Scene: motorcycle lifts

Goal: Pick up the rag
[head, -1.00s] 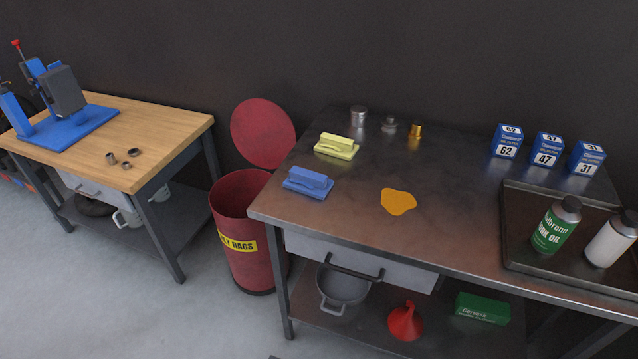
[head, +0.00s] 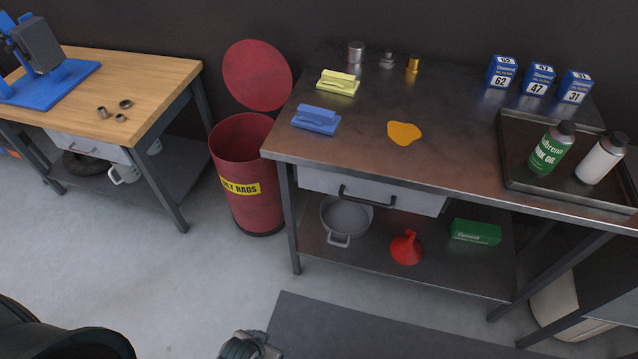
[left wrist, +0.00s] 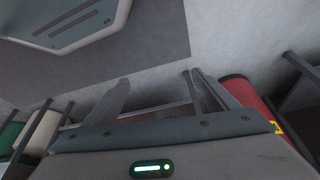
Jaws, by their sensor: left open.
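A yellow folded rag (head: 338,83) and a blue folded rag (head: 316,120) lie on the left part of the metal workbench (head: 460,165) in the head view. Each has a raised fold on top. The pictures do not show which one the task means. My left gripper (left wrist: 155,95) shows in the left wrist view with its two fingers spread and nothing between them. In the head view only a part of my left arm's end shows at the bottom edge, low in front of the bench and well away from both rags. My right gripper is not in view.
An orange puddle (head: 404,133) lies right of the blue rag. A red rag bin (head: 240,160) stands at the bench's left end. A tray (head: 520,180) with two bottles and several filter boxes (head: 538,80) are at the right. The bench's front edge and drawer (head: 370,190) face me.

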